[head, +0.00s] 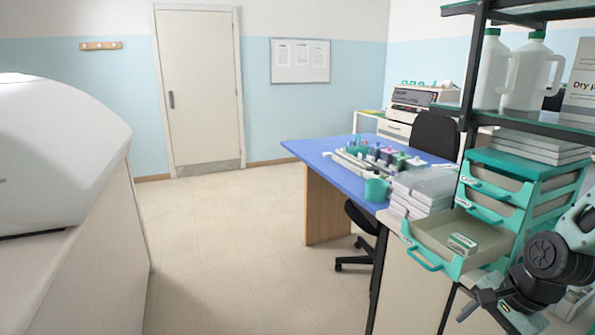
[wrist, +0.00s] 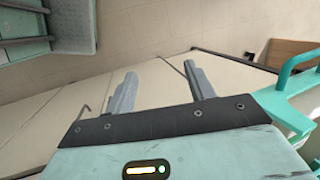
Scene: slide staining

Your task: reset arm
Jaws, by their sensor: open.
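My gripper (head: 490,312) is at the lower right of the head view, in front of and below the pulled-out drawer of the teal drawer unit. In the wrist view my gripper (wrist: 163,82) shows two grey fingers spread apart with nothing between them. Beyond the fingers are pale cabinet fronts (wrist: 150,90) and the floor. My arm comes in from the right edge of the head view, and part of it is cut off by the frame.
The open drawer (head: 425,258) holds a small box (head: 462,243). A teal handle (wrist: 292,68) is close to the right finger in the wrist view. A shelf (head: 540,118) with white jugs stands above. Beyond are a blue table (head: 318,150) and clear floor (head: 230,240).

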